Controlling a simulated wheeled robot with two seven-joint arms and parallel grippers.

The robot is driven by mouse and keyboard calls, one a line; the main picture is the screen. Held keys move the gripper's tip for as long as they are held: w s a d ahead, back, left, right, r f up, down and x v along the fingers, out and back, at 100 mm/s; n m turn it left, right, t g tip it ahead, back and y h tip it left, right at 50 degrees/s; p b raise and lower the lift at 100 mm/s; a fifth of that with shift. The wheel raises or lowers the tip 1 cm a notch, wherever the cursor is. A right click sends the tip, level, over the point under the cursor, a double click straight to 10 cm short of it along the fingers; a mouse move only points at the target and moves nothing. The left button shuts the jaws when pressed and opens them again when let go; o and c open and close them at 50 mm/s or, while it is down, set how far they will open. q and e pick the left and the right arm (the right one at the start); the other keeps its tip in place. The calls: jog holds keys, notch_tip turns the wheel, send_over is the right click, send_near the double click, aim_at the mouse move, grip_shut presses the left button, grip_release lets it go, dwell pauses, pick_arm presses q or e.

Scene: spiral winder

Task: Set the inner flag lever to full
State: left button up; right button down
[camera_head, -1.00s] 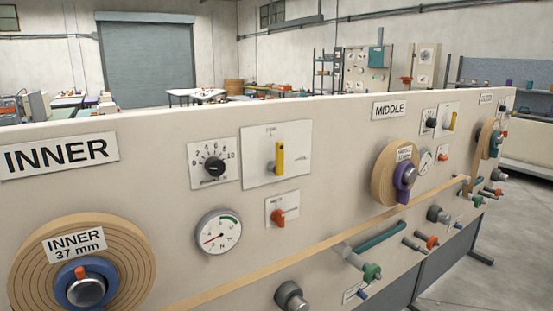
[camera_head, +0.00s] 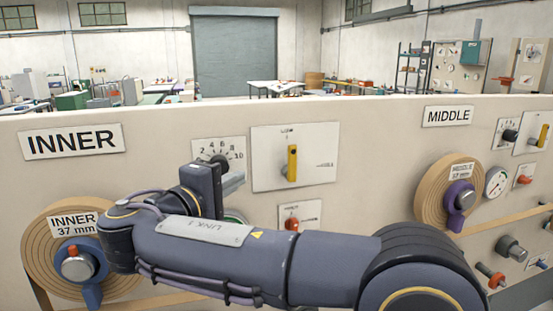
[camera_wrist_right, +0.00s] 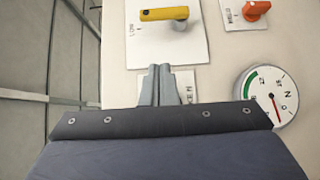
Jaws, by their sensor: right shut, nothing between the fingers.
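The inner flag lever (camera_head: 291,163) is a yellow bar on a white plate (camera_head: 320,150) in the inner section of the panel. It stands upright, with one small label above it and another to its right. In the right wrist view the yellow lever (camera_wrist_right: 165,13) lies across the top, on its plate (camera_wrist_right: 140,45). My right gripper (camera_head: 238,182) is shut and empty, left of the lever plate and in front of the dial plate. Its fingertips (camera_wrist_right: 161,70) are apart from the lever. My left gripper is not in view.
The black dial (camera_head: 219,163) is partly hidden behind my right gripper. An orange knob (camera_head: 292,223) sits below the lever plate, just above my arm. The inner spool (camera_head: 40,255) is at left, the middle spool (camera_head: 432,195) at right. A gauge (camera_wrist_right: 270,97) shows in the wrist view.

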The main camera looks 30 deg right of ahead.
aim_at(292, 164)
jog(key=shift+a+r+t, duration=0.3)
jog(key=shift+a+r, duration=0.05)
jog(key=shift+r, duration=0.05)
jog(key=shift+s+d+p+x, duration=0.25)
jog(key=shift+s+p+x, duration=0.25)
jog(key=shift+x, duration=1.65)
jog(key=shift+s+d+p+x, duration=0.35)
jog(key=shift+p+x, duration=0.1)
jog(key=shift+x, duration=1.7)
jog(key=shift+s+d+p+x, duration=0.2)
jog(key=shift+s+p+x, duration=0.3)
jog(key=shift+x, duration=1.65)
jog(key=shift+r, duration=0.1)
